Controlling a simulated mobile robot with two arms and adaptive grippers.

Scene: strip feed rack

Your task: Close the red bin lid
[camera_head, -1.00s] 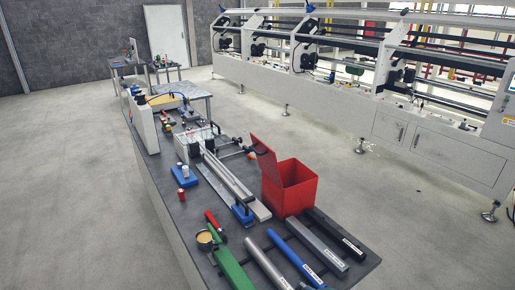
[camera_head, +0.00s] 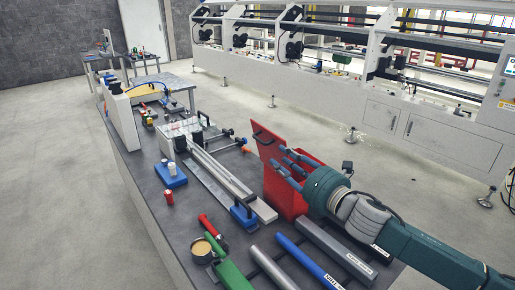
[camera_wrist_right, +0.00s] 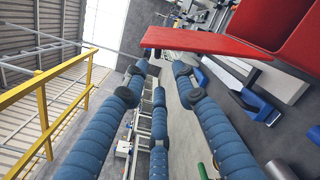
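The red bin (camera_head: 283,197) stands on the dark workbench. My right gripper (camera_head: 287,162), with blue fingers spread open, reaches in from the right over the bin. Its fingertips are in front of the lid; I cannot tell whether they touch it. In the right wrist view the lid (camera_wrist_right: 225,42) shows as a flat red slab just beyond the open fingers (camera_wrist_right: 158,75), beside the bin (camera_wrist_right: 303,45). Nothing is held. My left gripper is not in view.
Long bars, grey (camera_head: 333,250), blue (camera_head: 308,262) and green (camera_head: 230,275), lie in front of the bin. A metal rail (camera_head: 225,172) runs to its left. A tan round cup (camera_head: 201,248) and a red can (camera_head: 168,197) stand further left. A large white machine (camera_head: 350,95) stands behind.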

